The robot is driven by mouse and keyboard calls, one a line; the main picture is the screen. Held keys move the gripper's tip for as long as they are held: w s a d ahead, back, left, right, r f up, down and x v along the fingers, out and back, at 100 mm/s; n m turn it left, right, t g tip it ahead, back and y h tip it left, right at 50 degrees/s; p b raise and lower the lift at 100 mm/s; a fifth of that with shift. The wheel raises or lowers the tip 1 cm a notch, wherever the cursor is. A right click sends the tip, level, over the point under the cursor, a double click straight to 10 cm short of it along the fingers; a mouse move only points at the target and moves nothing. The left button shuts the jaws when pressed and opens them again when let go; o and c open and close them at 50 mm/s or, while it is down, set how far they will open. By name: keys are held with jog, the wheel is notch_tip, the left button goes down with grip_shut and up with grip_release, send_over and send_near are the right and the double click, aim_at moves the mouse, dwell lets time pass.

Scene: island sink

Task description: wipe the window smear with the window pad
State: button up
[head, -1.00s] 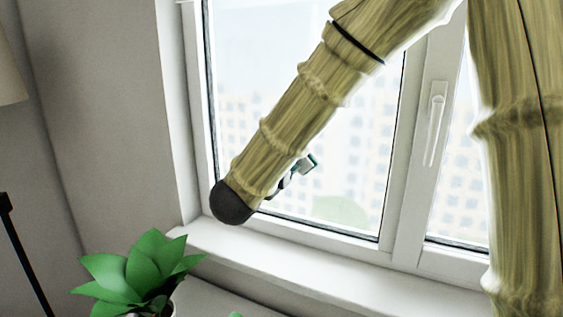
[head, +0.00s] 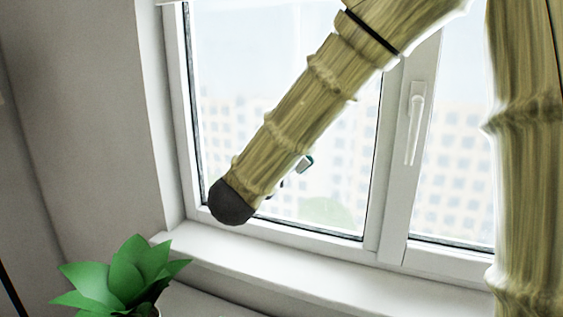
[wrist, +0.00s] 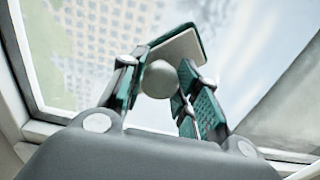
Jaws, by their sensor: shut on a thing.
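My gripper (wrist: 161,82) is shut on the round pale knob of the window pad (wrist: 182,47) in the wrist view. The pad is a flat block with a pale side and a dark teal edge, tilted beyond my fingertips. In the head view a small part of the pad (head: 305,163) shows behind my forearm, in front of the window pane (head: 230,70). My gripper is mostly hidden there. I cannot tell whether the pad touches the glass. I cannot clearly make out the smear; pale haze and buildings show through the glass.
A white window frame with a handle (head: 414,122) stands right of the pane. A white sill (head: 240,265) runs below. A green plant (head: 122,278) is at the lower left. A grey wall (head: 80,110) bounds the left side.

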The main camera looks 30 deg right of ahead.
jog(key=shift+r, duration=0.55)
jog(key=shift+w+a+f+b, duration=0.15)
jog(key=shift+w+a+b, duration=0.35)
jog(key=shift+w+a, duration=0.95)
jog(key=shift+c, duration=0.2)
jog(key=w+a+r+b, duration=0.1)
jog(key=w+a+r, duration=0.1)
jog(key=w+a, duration=0.5)
jog(key=w, duration=0.3)
jog(key=shift+w+a+r, duration=0.2)
jog(key=shift+w+a, duration=0.15)
dwell(0.7)
jog(key=shift+d+b, duration=0.1)
jog(key=shift+b, duration=0.2)
